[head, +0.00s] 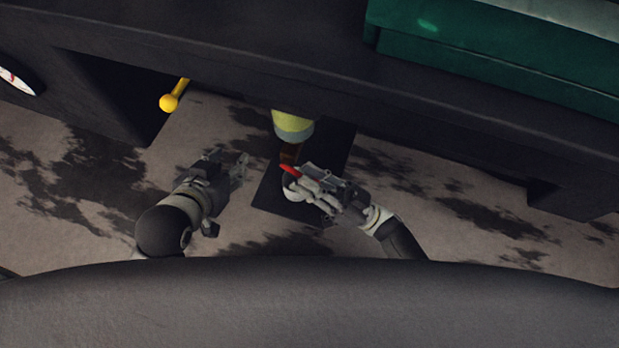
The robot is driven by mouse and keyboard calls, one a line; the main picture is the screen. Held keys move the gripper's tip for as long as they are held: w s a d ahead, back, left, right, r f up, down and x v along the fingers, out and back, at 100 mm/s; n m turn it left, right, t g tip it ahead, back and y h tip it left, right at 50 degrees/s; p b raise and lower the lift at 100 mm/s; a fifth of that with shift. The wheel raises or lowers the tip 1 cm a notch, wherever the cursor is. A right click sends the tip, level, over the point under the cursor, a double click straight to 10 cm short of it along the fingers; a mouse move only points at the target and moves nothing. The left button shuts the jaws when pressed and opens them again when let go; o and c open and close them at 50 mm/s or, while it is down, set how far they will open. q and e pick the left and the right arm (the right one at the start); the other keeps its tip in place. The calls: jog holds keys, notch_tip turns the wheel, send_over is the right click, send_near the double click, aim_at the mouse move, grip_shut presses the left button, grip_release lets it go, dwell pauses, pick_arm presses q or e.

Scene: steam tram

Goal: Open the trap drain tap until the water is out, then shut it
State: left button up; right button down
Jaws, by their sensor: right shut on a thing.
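A yellow-green cylinder with a grey lower band (293,125), which looks like the trap, hangs under the dark bodywork. A short brown fitting (290,153) shows just below it. A red lever (289,169), which looks like the tap's handle, lies at the fingertips of my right gripper (299,178). My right gripper is shut on this red lever. The fingers partly hide the tap, so its open or shut setting cannot be told. No water can be made out. My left gripper (231,163) is open and empty, left of the trap and apart from it.
A dark flat panel (336,150) lies below the trap. A yellow ball-ended lever (170,102) sticks out at the left. The dark beam (250,60) runs overhead, with a green box (490,45) above right. Stained floor is free on both sides.

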jog(key=shift+f, duration=0.2)
jog(key=c, duration=1.5)
grip_release()
jog(key=shift+r, duration=0.1)
jog(key=v, duration=1.2)
